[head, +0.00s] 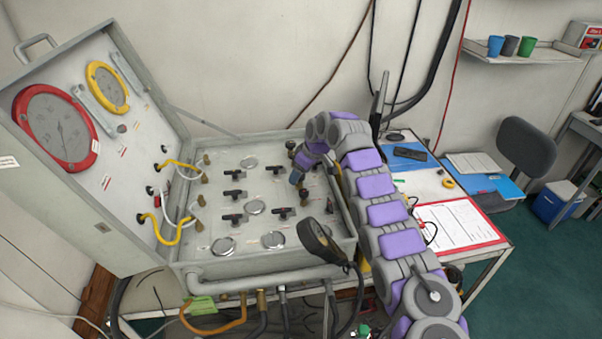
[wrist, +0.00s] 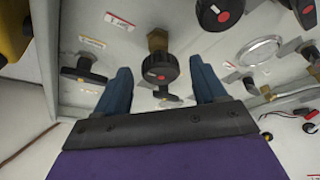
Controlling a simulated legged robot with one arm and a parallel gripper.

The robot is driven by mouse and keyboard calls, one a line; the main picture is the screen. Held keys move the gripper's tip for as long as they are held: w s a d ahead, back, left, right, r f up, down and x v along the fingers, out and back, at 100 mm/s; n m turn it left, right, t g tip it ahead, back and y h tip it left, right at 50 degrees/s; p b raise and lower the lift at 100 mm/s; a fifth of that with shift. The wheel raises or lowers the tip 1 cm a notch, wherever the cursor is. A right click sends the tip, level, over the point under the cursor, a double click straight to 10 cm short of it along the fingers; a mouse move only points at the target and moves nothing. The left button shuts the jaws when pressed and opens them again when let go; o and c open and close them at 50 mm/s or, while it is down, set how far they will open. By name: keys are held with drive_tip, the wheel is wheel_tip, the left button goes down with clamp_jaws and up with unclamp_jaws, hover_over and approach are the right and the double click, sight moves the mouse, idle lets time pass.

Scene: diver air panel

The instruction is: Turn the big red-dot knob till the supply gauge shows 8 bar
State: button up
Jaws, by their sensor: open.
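My gripper (head: 297,176) reaches down over the right side of the open panel case; its blue fingers are open in the wrist view (wrist: 160,88). A round black knob (wrist: 160,70) on a brass stem stands between and just beyond the fingers, apart from both. It has a pale mark on its face. A black knob with a red dot (wrist: 220,12) is at the top of the wrist view, beyond the right finger. In the head view a red-rimmed gauge (head: 57,128) and a smaller yellow-rimmed gauge (head: 107,86) sit in the lid; their readings are too small to tell.
Several black T-handles, such as one near the panel middle (head: 235,194), and round metal discs (head: 255,207) cover the panel. Yellow hoses (head: 165,232) run to the lid. A clipboard (head: 455,224) lies right of the case.

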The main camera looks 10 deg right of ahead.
drive_tip(key=shift+c, duration=0.3)
drive_tip(key=c, duration=1)
drive_tip(key=shift+m, duration=0.3)
